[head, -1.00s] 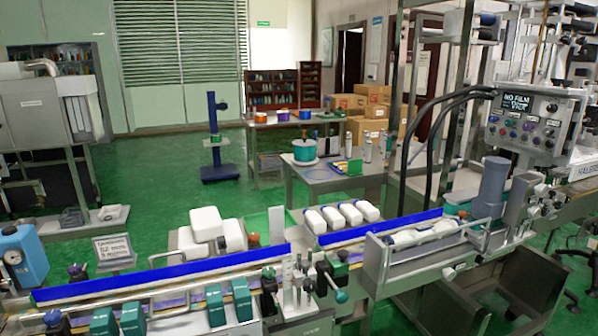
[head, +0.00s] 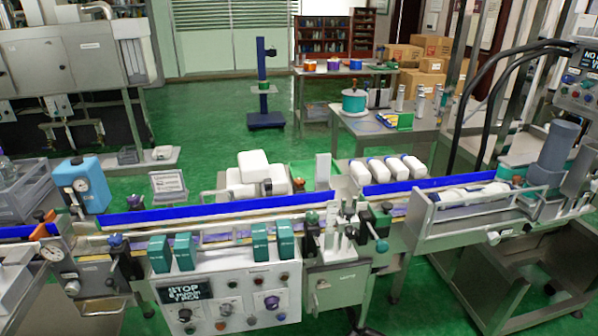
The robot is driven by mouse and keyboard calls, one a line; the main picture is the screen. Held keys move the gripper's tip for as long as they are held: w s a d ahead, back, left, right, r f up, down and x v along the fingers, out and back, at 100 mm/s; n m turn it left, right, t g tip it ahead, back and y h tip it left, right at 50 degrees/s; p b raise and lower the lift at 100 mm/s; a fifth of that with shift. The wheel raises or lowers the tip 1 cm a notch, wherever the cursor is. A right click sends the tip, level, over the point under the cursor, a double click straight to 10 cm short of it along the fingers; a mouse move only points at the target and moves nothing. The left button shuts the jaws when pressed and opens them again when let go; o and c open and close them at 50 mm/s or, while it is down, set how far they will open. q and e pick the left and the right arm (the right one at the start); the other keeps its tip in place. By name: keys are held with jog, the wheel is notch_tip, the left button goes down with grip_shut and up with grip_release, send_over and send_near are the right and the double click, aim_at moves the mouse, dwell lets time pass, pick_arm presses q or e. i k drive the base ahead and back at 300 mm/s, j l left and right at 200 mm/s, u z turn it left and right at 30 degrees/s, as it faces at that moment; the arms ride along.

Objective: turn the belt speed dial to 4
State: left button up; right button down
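A white control panel (head: 240,290) sits on the front of the conveyor at the bottom centre of the head view. It carries several knobs and buttons. A black knob (head: 185,314) is at its lower left, and a larger purple knob (head: 272,302) is at its right. The labels and scale marks are too small to read, so I cannot tell which knob is the belt speed dial or where it points. Neither of my grippers is in view.
Several teal blocks (head: 260,242) stand along the conveyor above the panel. A blue gauge unit (head: 85,186) stands at the left, and a black-knobbed clamp assembly (head: 345,222) right of the panel. Blue guide rails (head: 210,206) run along the belt. Green floor (head: 220,120) is open behind.

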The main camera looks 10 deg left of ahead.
aim_at(184, 315)
jog(key=i+j+u, duration=0.15)
jog(key=u, duration=1)
